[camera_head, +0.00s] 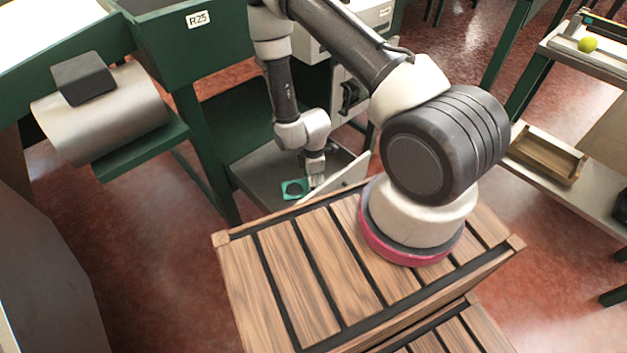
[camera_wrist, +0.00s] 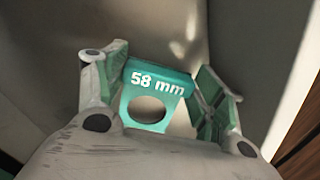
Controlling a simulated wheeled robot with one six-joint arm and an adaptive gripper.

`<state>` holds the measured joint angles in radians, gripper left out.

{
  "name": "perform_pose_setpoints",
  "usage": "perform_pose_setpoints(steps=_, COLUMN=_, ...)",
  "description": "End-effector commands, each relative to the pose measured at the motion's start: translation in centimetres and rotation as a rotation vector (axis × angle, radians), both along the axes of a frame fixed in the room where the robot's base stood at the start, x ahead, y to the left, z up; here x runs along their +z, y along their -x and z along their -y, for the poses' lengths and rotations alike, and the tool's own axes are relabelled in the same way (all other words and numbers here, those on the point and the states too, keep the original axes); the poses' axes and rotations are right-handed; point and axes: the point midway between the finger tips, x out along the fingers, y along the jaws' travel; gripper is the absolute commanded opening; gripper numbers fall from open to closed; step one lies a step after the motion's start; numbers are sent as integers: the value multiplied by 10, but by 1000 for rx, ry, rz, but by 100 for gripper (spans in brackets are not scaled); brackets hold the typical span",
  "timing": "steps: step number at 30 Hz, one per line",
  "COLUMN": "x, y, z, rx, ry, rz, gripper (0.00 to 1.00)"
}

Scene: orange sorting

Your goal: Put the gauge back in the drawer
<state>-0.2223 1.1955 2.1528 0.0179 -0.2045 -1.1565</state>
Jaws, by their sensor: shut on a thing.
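The gauge (camera_wrist: 152,92) is a teal plate with a round hole and a folded edge marked "58 mm". In the wrist view it lies between the two fingers of my gripper (camera_wrist: 160,100), which is shut on it. In the head view the gauge (camera_head: 294,189) shows small, held at the end of my arm by my gripper (camera_head: 312,182). It is over the open grey drawer (camera_head: 262,178) under the green bench. I cannot tell whether the gauge touches the drawer floor. The fingertips are partly hidden in the head view.
The drawer's pale front panel (camera_head: 343,182) stands close to the right of my gripper. A metal roll (camera_head: 100,112) is at left. A shelf with a wooden tray (camera_head: 545,155) and a yellow-green ball (camera_head: 587,44) is at right.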

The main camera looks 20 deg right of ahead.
Motion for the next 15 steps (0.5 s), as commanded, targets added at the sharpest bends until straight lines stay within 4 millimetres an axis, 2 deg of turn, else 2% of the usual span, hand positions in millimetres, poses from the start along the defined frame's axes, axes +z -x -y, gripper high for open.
perform_pose_setpoints(steps=15, x=-7, y=0, z=0, rx=0, ry=0, rz=0, gripper=47)
